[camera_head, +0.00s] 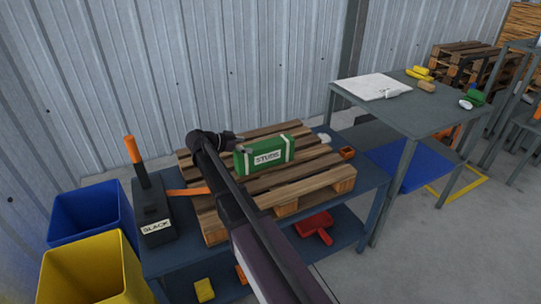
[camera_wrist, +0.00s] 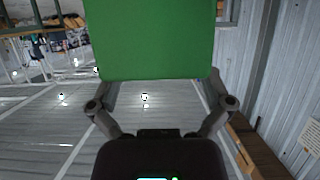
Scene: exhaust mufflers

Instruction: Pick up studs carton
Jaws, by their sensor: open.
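The studs carton (camera_head: 264,156) is a green box with white bands and a "STUDS" label. It stands on the wooden pallet on the blue bench in the head view. In the wrist view the green carton (camera_wrist: 150,40) fills the top middle, close in front of the fingers. My gripper (camera_head: 238,144) is at the carton's left end and back in the head view. In the wrist view my gripper (camera_wrist: 162,88) is open, with its fingers spread near the carton's lower corners. The carton partly hides the fingertips, so I cannot tell whether they touch it.
The pallet (camera_head: 305,195) bears the carton. A dark box labelled "SLACK" (camera_head: 155,210) with an orange-topped handle stands left of it. Blue (camera_head: 90,215) and yellow (camera_head: 95,270) bins are at lower left. A corrugated wall (camera_head: 200,70) rises behind. A grey table (camera_head: 420,115) stands right.

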